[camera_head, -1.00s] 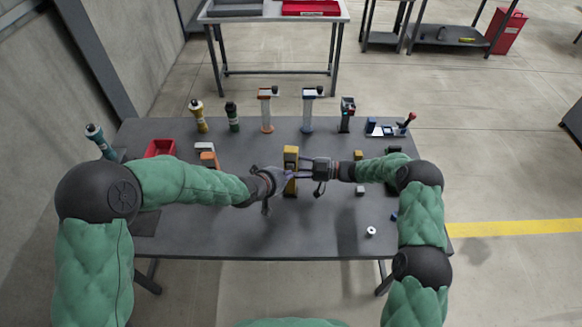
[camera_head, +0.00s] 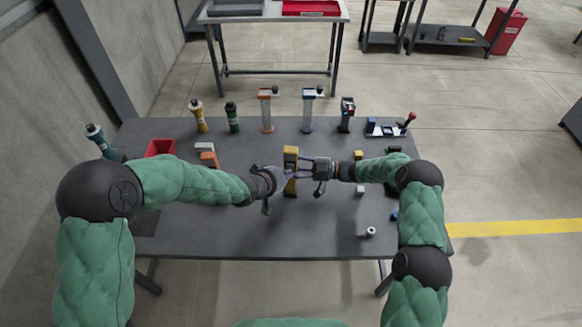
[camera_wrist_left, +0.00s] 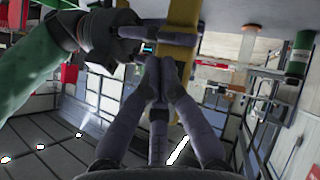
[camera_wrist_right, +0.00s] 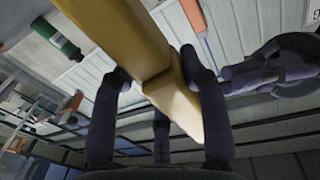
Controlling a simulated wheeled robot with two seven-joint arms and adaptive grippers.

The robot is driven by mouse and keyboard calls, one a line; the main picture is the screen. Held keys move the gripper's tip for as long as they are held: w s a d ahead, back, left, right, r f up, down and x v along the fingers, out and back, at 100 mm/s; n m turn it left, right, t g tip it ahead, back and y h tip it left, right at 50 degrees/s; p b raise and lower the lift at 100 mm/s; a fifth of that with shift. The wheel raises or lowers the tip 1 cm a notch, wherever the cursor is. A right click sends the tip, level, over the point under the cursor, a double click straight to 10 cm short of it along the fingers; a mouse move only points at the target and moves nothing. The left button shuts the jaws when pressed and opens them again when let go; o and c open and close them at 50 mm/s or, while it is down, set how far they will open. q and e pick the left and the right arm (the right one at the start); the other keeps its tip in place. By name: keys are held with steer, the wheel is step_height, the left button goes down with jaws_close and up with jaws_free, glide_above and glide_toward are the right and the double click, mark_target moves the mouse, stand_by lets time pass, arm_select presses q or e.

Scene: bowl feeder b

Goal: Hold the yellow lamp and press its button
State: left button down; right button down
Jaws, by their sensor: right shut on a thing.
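The yellow lamp (camera_head: 290,159) stands upright over the front middle of the table, between my two grippers. My right gripper (camera_head: 303,172) comes from the right and is shut on the lamp; the right wrist view shows the yellow body (camera_wrist_right: 135,40) between its fingers. My left gripper (camera_head: 284,174) comes from the left, its fingers drawn together and empty. In the left wrist view its fingertips (camera_wrist_left: 165,72) are close in front of the yellow lamp body (camera_wrist_left: 177,25); I cannot tell whether they touch it. The button is not clearly visible.
The dark table (camera_head: 250,232) holds a red bin (camera_head: 160,147) at left. Along the back stand a yellow-black bottle (camera_head: 198,115), a green bottle (camera_head: 232,117) and several taller devices. A white round part (camera_head: 370,232) lies front right. The front middle is clear.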

arm_select(q)
steer(key=shift+w, duration=0.35)
steer(key=shift+w+d, duration=0.1)
steer(key=shift+w, duration=0.15)
stand_by(0.6)
steer(key=shift+s, duration=0.75)
steer(key=shift+s+a, duration=0.2)
steer(key=shift+s, duration=1.3)
steer(key=shift+s+a, duration=0.2)
steer(key=shift+s, duration=1.25)
arm_select(e)
steer(key=c, duration=0.6)
jaws_free()
